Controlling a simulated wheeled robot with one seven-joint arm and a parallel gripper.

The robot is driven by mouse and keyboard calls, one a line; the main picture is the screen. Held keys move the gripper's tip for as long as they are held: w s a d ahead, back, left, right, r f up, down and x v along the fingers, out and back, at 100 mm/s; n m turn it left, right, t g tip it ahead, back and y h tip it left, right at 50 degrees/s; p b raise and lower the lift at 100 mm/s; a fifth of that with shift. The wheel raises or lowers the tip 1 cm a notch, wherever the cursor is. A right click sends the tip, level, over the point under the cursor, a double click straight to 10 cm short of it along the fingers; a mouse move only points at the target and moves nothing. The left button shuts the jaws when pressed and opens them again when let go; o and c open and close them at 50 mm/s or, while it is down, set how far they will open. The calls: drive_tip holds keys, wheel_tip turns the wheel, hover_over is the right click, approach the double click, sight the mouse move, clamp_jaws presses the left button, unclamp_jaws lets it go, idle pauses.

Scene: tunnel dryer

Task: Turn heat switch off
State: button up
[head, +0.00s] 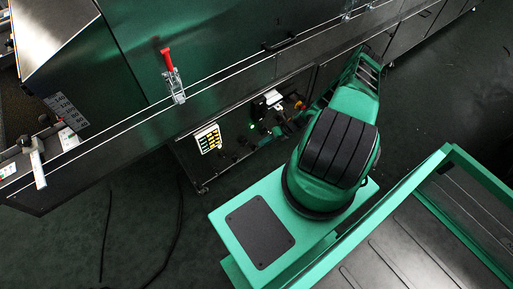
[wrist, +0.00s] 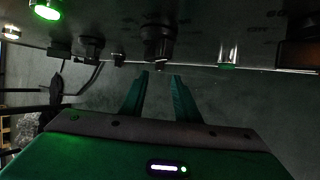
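The dryer's control panel (head: 238,128) is low on the machine's side in the head view. In the wrist view a dark rotary knob (wrist: 158,36) sticks out of the panel, straight ahead of my fingers. Another dark knob (wrist: 92,47) is left of it. I cannot read which one is the heat switch. My gripper (wrist: 159,76) is open, with its two green fingers apart and nothing between them. The fingertips are just short of the knob, with a small gap. In the head view my arm largely hides the gripper.
A lit green lamp (wrist: 46,10) is at the panel's upper left. A clear-looking fitting (wrist: 228,50) and a dark block (wrist: 298,53) are right of the knob. A red-handled clamp (head: 172,75) is on the machine above the panel. Dark cables (head: 178,225) lie on the floor.

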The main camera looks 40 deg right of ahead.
sight(256, 147)
drive_tip(key=x, duration=0.7)
drive_tip(key=shift+c, duration=0.2)
clamp_jaws()
